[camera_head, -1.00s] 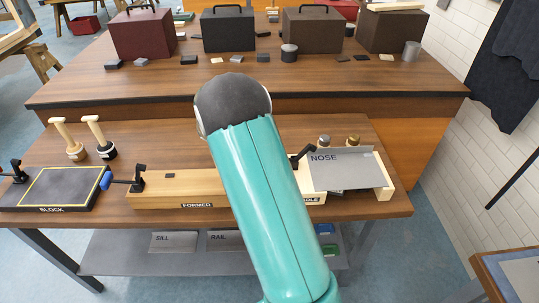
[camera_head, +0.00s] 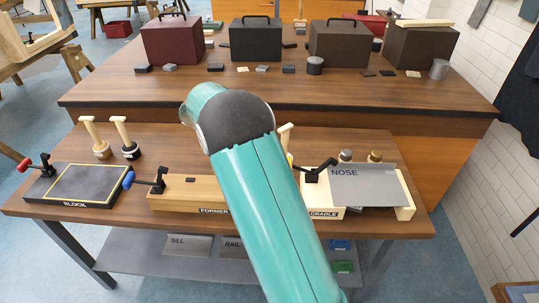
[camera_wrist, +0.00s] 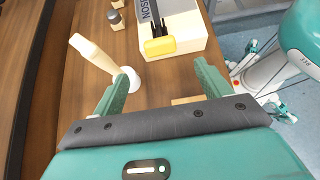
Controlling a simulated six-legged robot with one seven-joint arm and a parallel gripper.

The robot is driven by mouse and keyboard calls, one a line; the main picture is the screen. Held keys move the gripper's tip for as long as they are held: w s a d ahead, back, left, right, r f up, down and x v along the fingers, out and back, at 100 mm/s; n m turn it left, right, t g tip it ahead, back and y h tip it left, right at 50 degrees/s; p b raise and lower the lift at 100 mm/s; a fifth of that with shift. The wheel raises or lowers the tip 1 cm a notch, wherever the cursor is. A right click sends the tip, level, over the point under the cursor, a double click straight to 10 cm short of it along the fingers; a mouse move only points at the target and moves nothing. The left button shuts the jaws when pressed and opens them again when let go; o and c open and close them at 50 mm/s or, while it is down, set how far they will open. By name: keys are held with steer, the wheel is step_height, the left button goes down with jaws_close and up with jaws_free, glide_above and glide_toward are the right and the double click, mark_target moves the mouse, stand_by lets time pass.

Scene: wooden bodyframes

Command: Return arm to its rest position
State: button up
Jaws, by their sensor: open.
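My arm, teal with a dark grey joint, rises through the middle of the head view, and its gripper end is hidden there. In the wrist view my gripper (camera_wrist: 160,88) is open, its two green fingers apart with nothing held between them. A pale wooden-handled tool with a white round base (camera_wrist: 95,55) stands on the bench beyond the left finger. The cradle box (camera_wrist: 185,32) with the grey NOSE sheet (camera_head: 365,185) lies beyond the fingers, with a yellow-ended clamp (camera_wrist: 160,46) at its edge.
The front bench carries the black BLOCK plate (camera_head: 75,187), the wooden FORMER (camera_head: 190,191) and two handled tools (camera_head: 125,140) at left. Several dark cases (camera_head: 256,36) stand on the back bench. A lower shelf (camera_head: 140,255) holds labelled plates. A white brick wall is at right.

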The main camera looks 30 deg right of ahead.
steer(key=shift+w+a+r, duration=0.2)
steer(key=shift+a+r, duration=0.05)
steer(key=shift+a, duration=0.1)
stand_by(0.3)
steer(key=s+a+r+m+t+y, duration=0.3)
steer(key=s+a+t, duration=0.1)
steer(key=s, duration=0.4)
steer(key=s+a+r+m+t+y, duration=0.3)
steer(key=s+a, duration=0.3)
steer(key=s, duration=0.3)
steer(key=s+a+r+m+t+y, duration=0.3)
steer(key=s+a+r+m+t, duration=0.1)
steer(key=s, duration=0.5)
steer(key=shift+s+a+r+m+t, duration=0.15)
steer(key=shift+a+r+m+t, duration=0.35)
steer(key=shift+a, duration=0.6)
steer(key=shift+r, duration=0.1)
